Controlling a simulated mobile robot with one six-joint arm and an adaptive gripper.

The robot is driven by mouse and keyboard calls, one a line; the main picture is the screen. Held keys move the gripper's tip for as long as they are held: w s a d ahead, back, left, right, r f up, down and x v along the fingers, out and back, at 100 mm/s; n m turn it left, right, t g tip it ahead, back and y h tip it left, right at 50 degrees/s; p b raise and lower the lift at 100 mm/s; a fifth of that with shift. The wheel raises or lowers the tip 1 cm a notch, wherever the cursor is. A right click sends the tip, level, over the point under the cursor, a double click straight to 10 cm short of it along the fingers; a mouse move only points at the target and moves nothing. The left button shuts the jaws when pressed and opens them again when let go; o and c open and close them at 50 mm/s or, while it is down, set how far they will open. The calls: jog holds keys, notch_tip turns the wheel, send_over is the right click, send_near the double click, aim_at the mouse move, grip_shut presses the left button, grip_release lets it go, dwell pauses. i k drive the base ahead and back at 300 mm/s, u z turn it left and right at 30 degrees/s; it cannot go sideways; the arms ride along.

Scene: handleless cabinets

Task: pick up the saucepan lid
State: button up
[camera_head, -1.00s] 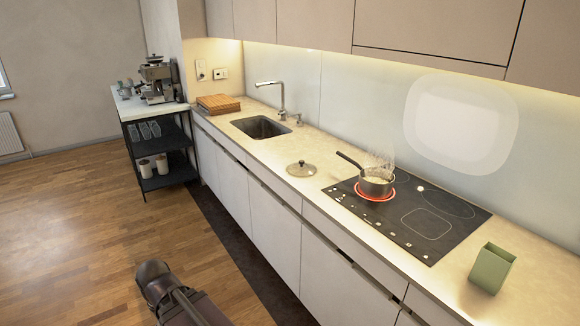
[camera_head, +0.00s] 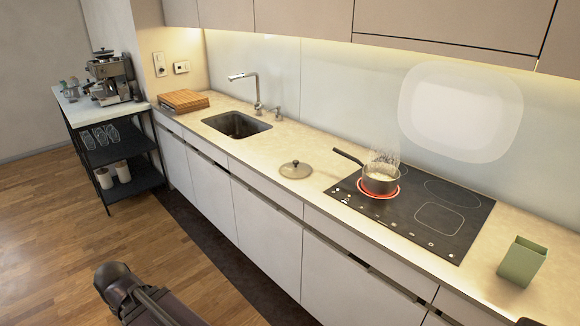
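The saucepan lid (camera_head: 295,170) lies on the beige countertop (camera_head: 318,157), between the sink and the cooktop. It is round with a small dark knob on top. The saucepan (camera_head: 380,178) stands on a red-glowing zone of the black cooktop (camera_head: 425,210), uncovered and steaming, its handle pointing to the upper left. Part of my arm shows at the bottom left, over the floor and well away from the lid. My gripper's fingers cannot be made out.
A sink (camera_head: 236,124) with a tap and a wooden board (camera_head: 184,101) are left of the lid. A green container (camera_head: 522,262) stands right of the cooktop. A shelf cart (camera_head: 112,140) with a coffee machine (camera_head: 112,78) is at the far left.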

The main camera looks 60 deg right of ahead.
aim_at(295, 169)
jog(key=z, duration=0.4)
jog(key=i, duration=0.65)
jog(key=z, duration=0.9)
jog(key=i, duration=0.5)
jog(key=z, duration=0.35)
